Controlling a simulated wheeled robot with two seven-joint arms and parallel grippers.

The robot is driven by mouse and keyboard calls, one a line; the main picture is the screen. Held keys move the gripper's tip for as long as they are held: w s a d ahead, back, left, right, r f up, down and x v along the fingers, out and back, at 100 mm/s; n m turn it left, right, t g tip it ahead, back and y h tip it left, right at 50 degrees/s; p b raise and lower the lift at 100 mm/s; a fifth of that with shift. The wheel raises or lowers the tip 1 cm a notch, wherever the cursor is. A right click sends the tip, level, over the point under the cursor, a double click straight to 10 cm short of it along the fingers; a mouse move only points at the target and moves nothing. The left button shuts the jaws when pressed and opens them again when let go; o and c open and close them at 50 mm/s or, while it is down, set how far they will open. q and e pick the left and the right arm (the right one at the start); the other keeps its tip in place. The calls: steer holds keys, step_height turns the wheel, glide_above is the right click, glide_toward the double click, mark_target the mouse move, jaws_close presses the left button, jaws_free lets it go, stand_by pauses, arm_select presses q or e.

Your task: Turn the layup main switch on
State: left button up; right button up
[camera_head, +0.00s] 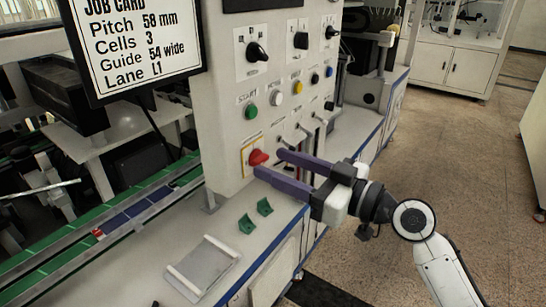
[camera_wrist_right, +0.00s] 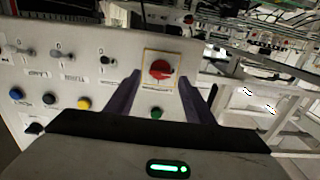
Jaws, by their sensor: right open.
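The main switch (camera_head: 258,157) is a red rotary knob on a yellow-edged plate, low on the upright control panel (camera_head: 225,130). My right gripper (camera_head: 268,163) is open at the panel, its two purple fingers pointing at the red knob. In the head view the fingertips appear close to the knob; whether they touch it I cannot tell. In the right wrist view the red knob (camera_wrist_right: 160,69) shows between and beyond the two fingers (camera_wrist_right: 158,90), with its handle tilted. My left gripper is not in view.
The panel also carries a green START button (camera_head: 251,112), black rotary knobs (camera_head: 257,52) and several small buttons and toggles near the fingers. A job card (camera_head: 135,45) hangs at upper left. Two green brackets (camera_head: 264,207) and a grey plate (camera_head: 205,265) lie on the bench below.

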steer(key=shift+x, duration=1)
steer(key=shift+c, duration=0.3)
steer(key=c, duration=1)
